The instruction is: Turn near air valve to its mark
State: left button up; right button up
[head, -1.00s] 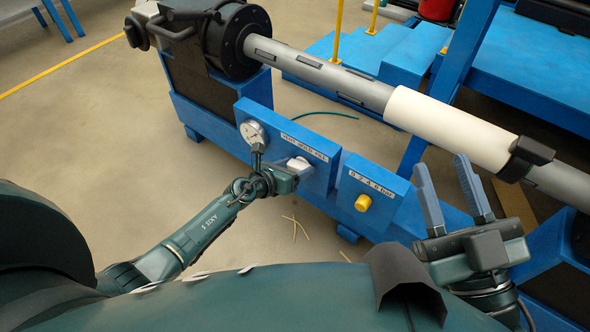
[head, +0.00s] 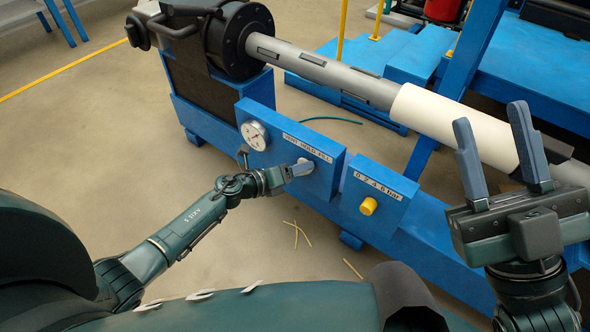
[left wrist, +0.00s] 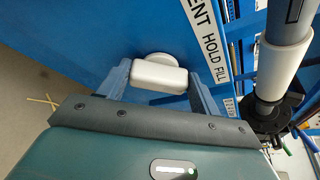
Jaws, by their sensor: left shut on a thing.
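The near air valve is a white handle (left wrist: 158,74) on the blue panel (head: 262,112) under a label reading VENT HOLD FILL. In the left wrist view the handle lies between the two fingers of my left gripper (left wrist: 160,84), which is shut on it. In the head view my left gripper (head: 296,169) reaches the panel's front face and mostly hides the handle. The marks near the handle are too small to read there. My right gripper (head: 490,114) is open and empty, fingers pointing up, at the right.
A round gauge (head: 255,135) sits left of the valve. A yellow knob (head: 368,206) is on a second blue box labelled 0 2 4 6 bar. A grey shaft with a white sleeve (head: 450,125) runs behind. Thin yellow strips (head: 297,235) lie on the open floor.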

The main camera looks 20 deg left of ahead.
dwell(0.3)
pick_arm(q)
jog(key=o, duration=1)
jog(key=p+v, duration=0.4)
jog(key=v, duration=0.9)
jog(key=shift+s+a, duration=0.1)
pick_arm(e)
jog(key=f+m+h, duration=0.1)
jog(key=m+h, duration=0.1)
jog(key=f+m+h, duration=0.4)
jog(key=shift+w+a+f, duration=0.1)
jog(key=shift+w+a, duration=0.15)
